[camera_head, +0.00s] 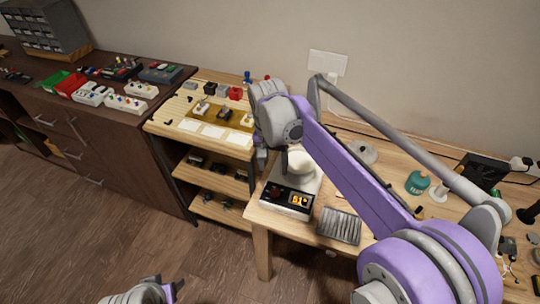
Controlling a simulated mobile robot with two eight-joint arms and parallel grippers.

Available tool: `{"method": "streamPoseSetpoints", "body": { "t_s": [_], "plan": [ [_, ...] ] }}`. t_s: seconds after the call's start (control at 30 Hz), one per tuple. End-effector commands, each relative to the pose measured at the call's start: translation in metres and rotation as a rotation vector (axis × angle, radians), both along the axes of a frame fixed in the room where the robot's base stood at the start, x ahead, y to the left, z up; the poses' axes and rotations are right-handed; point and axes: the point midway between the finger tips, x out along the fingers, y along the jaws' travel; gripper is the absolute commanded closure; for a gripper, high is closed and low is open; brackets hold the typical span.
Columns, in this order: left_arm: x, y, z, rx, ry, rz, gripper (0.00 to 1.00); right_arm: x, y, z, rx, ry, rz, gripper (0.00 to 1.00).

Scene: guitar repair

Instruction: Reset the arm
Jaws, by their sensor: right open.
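My right arm, purple and grey, reaches from the lower right up to the middle of the picture. Its wrist is folded over the gap between the wooden shelf unit and the workbench. The right gripper (262,157) points down there, small and partly hidden by the wrist; it is open and I see nothing in it. Part of my left arm's end (148,292) shows at the bottom edge, grey with a purple piece, over the floor. Its fingers are not clear enough to judge.
The workbench (258,218) holds a device with a lit yellow display (298,200), a grey ribbed pad (339,226) and a teal bottle (417,183). The shelf unit (160,128) carries small parts. A dark cabinet (70,125) with pedals stands left. The wooden floor in front is clear.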

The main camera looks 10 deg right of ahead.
Motion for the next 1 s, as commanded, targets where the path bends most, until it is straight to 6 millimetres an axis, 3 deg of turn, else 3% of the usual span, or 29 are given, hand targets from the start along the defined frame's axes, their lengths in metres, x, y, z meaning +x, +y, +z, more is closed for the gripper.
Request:
{"method": "streamPoseSetpoints", "body": {
  "t_s": [0.23,0.37,0.63,0.8,1.0],
  "plan": [
    [0.0,0.0,0.001,0.0,0.0,0.0,0.45,-0.002,-0.001,0.001,0.001,-0.004,0.004,0.34],
    [0.001,0.0,0.006,0.0,-0.002,0.0,0.45,-0.019,-0.006,0.009,0.009,-0.038,0.043,0.34],
    [0.006,0.0,0.03,0.0,-0.012,0.0,0.45,-0.1,-0.028,0.022,0.02,-0.212,0.24,0.34],
    [0.01,0.0,0.044,0.0,-0.019,0.0,0.45,-0.153,-0.038,0.012,-0.002,-0.331,0.372,0.34],
    [0.013,0.0,0.057,0.0,-0.025,0.0,0.45,-0.197,-0.044,-0.009,-0.044,-0.436,0.486,0.34]
  ]
}}
